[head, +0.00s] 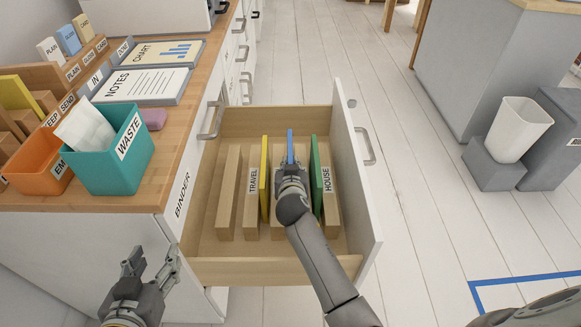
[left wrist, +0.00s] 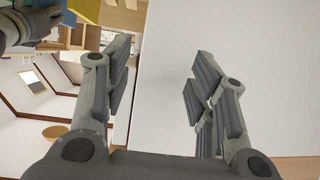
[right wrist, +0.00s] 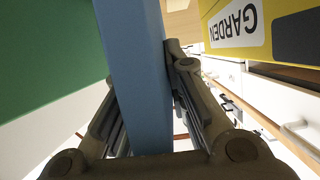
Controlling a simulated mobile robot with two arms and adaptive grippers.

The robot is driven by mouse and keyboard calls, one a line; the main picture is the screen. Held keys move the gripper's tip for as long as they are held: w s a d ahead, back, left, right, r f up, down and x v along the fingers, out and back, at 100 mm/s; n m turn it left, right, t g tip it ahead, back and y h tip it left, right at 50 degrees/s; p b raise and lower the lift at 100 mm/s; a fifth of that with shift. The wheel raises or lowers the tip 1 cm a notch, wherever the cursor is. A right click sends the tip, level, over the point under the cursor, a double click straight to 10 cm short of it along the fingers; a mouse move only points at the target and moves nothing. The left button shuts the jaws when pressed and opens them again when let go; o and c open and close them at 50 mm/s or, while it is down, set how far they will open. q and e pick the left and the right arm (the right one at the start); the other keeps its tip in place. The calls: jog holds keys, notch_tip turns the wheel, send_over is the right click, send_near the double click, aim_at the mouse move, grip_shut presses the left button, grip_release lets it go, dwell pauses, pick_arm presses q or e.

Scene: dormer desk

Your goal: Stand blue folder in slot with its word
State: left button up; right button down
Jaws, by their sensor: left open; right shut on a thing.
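The blue folder (head: 290,146) is upright at the open drawer (head: 318,112), between the yellow folder (head: 264,180) and the green folder (head: 315,180). My right gripper (head: 290,172) is shut on the blue folder; the right wrist view shows its fingers on both faces of the folder (right wrist: 140,70). No word on the blue folder is readable. Wooden dividers in the drawer carry the labels TRAVEL (head: 252,182) and HOUSE (head: 327,183). My arm hides the dividers between yellow and green, and whether the blue folder touches the drawer floor. My left gripper (head: 152,264) is open and empty, left of the drawer.
The yellow folder reads GARDEN (right wrist: 236,28) in the right wrist view. The desk (head: 100,200) at left holds a teal WASTE bin (head: 115,165), an orange bin (head: 40,165) and paper trays (head: 140,85). A white bin (head: 518,130) stands at right. The floor right of the drawer is clear.

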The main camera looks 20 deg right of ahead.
aim_at(159, 232)
pick_arm(q)
jog(key=shift+w+d+r+t, duration=0.2)
jog(key=shift+w+r+t, duration=0.15)
jog(key=shift+r, duration=0.25)
jog(key=shift+w+r, duration=0.1)
jog(key=shift+r, duration=0.05)
jog(key=shift+d+r+t+h+b, duration=0.25)
jog(key=shift+r+t+h+b, duration=0.1)
jog(key=shift+t, duration=0.1)
jog(key=shift+w+d+r, duration=0.1)
jog(key=shift+r, duration=0.05)
jog(key=shift+w+d+r+t+b, duration=0.15)
jog(key=shift+t+b, duration=0.1)
jog(key=shift+t, duration=0.15)
jog(key=shift+w+a+t+b, duration=0.1)
jog(key=shift+t+b, duration=0.1)
jog(key=shift+t, duration=0.2)
dwell(0.9)
jog(key=shift+r, duration=0.1)
jog(key=shift+d+r+t+h, duration=0.3)
jog(key=shift+r+t, duration=0.1)
jog(key=shift+r, duration=0.3)
